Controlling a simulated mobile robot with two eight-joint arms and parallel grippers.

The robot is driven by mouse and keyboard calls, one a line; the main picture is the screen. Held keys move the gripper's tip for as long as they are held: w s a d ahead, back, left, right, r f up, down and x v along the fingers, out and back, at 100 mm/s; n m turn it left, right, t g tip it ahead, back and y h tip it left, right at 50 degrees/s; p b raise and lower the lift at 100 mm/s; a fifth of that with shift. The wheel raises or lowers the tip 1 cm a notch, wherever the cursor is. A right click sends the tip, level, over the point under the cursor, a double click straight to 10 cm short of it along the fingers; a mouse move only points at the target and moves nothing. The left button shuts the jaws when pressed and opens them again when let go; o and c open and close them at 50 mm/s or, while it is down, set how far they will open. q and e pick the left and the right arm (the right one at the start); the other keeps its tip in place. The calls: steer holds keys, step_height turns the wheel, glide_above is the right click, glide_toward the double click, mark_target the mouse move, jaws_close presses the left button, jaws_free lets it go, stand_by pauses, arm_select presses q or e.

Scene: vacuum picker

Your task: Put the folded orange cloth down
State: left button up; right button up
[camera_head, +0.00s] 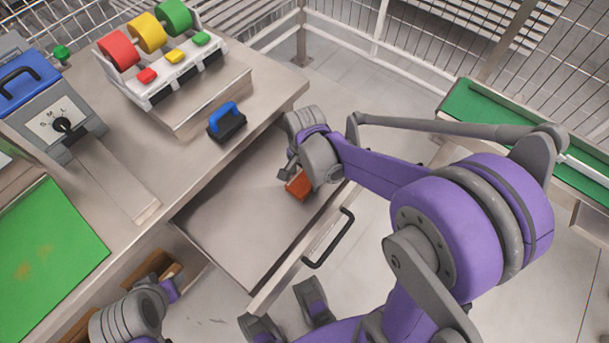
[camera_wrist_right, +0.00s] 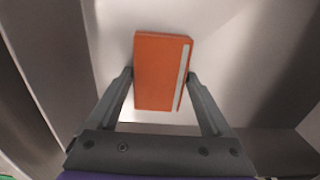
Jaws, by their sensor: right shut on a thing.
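The folded orange cloth (camera_head: 299,185) is a flat orange block with a pale stripe along one edge, clearest in the right wrist view (camera_wrist_right: 160,75). My right gripper (camera_wrist_right: 160,80) is shut on it, one finger at each side. In the head view my right gripper (camera_head: 290,172) is over the open drawer (camera_head: 235,220), near its right side. I cannot tell whether the cloth touches the drawer floor. My left gripper (camera_head: 154,288) is low at the left, in front of the workbench; its fingers are not clear.
The drawer is pulled out and its floor looks bare around the cloth. Its black handle (camera_head: 328,238) is at the front. A blue-handled brush (camera_head: 227,121) stands on the workbench (camera_head: 125,150) behind. A green-topped conveyor (camera_head: 490,112) is at the right.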

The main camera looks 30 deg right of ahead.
mark_target(304, 178)
steer(key=o, duration=1.6)
steer(key=shift+f, duration=0.15)
steer(key=shift+c, duration=0.2)
steer(key=shift+r, duration=0.45)
step_height(304, 178, up, 12)
steer(key=p, duration=0.2)
steer(key=shift+f, duration=0.25)
steer(key=s+a+r+n+t+p, duration=0.1)
steer(key=s+r+n+t+p, duration=0.1)
steer(key=s+n, duration=0.3)
steer(key=s+a+r+n+t+p, duration=0.2)
steer(key=s+n+t+p, duration=0.1)
steer(key=n, duration=0.5)
steer(key=shift+s+a+r+n+p, duration=0.2)
steer(key=shift+s+n+p, duration=0.1)
steer(key=shift+s+p, duration=0.55)
